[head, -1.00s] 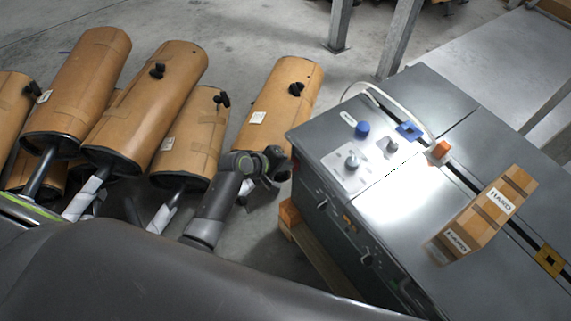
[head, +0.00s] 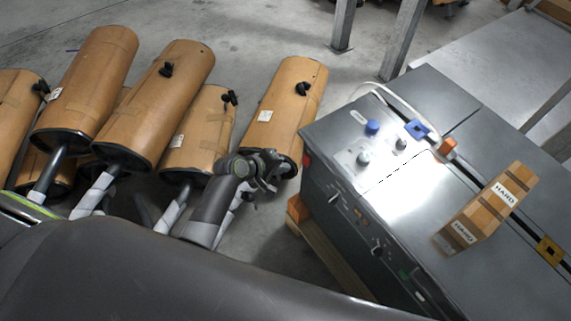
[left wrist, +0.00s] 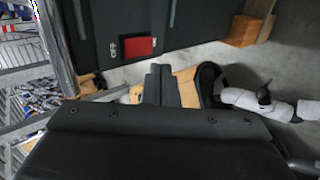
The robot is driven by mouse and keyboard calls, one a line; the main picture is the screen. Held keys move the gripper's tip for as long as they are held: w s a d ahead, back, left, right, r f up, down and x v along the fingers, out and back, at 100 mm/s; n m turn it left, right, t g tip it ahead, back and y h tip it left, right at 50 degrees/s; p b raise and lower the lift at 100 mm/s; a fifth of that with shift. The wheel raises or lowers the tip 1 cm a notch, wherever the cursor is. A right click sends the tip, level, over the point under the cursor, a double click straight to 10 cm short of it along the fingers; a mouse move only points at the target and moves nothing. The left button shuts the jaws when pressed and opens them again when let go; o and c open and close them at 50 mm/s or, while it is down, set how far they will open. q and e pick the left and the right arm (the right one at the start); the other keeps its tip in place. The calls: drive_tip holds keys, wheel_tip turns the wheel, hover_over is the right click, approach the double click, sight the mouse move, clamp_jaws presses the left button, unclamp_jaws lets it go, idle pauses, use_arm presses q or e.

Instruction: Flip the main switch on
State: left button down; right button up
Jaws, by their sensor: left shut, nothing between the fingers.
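The main switch is a red rocker (left wrist: 140,47) on the dark side panel of the grey machine, with an OFF label to its left in the left wrist view. In the head view a small red patch (head: 307,160) shows at the machine's near left corner. My left gripper (head: 288,169) is just left of that corner, apart from it. In the left wrist view its fingers (left wrist: 164,84) are together and empty, a little below and right of the red switch. My right gripper is not in view.
The grey machine (head: 335,187) stands on a wooden pallet (head: 330,252).

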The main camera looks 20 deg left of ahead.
use_arm(q)
drive_tip(key=p+v, duration=0.1)
drive_tip(key=v, duration=0.7)
drive_tip(key=shift+w+d+r, duration=0.2)
drive_tip(key=shift+r, duration=0.05)
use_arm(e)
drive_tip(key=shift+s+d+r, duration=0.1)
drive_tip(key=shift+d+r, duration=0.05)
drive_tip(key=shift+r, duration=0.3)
